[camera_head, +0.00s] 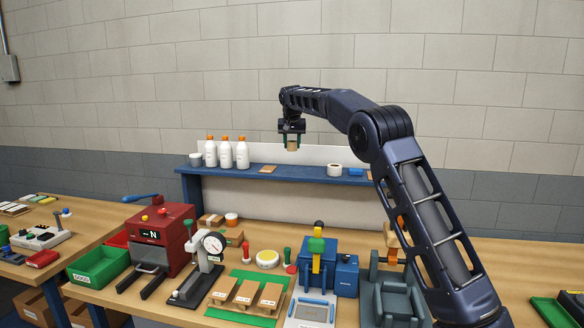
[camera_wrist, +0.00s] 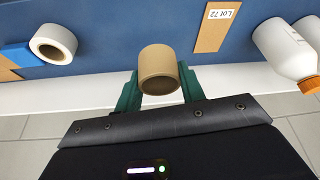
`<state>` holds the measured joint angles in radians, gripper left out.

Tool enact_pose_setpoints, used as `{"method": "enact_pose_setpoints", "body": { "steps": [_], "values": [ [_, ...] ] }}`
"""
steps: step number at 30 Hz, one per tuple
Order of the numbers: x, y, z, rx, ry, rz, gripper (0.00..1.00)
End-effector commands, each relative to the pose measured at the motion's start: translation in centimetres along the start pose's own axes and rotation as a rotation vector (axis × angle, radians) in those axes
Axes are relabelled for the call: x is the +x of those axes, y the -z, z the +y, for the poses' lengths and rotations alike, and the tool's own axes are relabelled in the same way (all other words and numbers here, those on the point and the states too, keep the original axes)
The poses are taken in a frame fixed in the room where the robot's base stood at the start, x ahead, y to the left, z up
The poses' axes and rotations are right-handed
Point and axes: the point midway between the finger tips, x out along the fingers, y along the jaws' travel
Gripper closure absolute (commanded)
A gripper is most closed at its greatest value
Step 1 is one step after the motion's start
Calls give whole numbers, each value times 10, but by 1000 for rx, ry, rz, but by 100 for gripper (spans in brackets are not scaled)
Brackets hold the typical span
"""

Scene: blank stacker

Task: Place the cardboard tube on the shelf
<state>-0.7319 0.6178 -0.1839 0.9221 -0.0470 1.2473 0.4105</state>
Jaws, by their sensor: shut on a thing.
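The cardboard tube (camera_head: 292,145) is a short tan cylinder held between the fingers of my gripper (camera_head: 291,138). In the wrist view the tube (camera_wrist: 159,68) sits between two green fingers (camera_wrist: 160,88), with its hollow end towards the camera. The blue shelf (camera_head: 310,177) stands along the back of the bench against a white panel. In the head view my gripper and the tube are above the shelf, with a visible gap below the tube. In the wrist view the shelf's blue surface (camera_wrist: 120,25) lies behind the tube.
Several white bottles with orange caps (camera_head: 226,153) stand on the shelf's left part. A white tape roll (camera_head: 334,170), a blue item (camera_head: 356,172) and a flat brown card (camera_head: 268,169) lie on it too. Below are a red machine (camera_head: 160,235) and a dial gauge stand (camera_head: 203,265).

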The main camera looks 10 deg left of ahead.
Motion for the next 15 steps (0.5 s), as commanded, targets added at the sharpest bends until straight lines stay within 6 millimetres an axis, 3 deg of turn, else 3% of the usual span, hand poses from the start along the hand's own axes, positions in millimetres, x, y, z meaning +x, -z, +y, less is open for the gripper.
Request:
{"method": "enact_pose_setpoints", "body": {
  "steps": [7,15],
  "values": [
    [44,-19,0,0,-1,-1,82],
    [62,-26,0,0,0,0,82]
  ]
}}
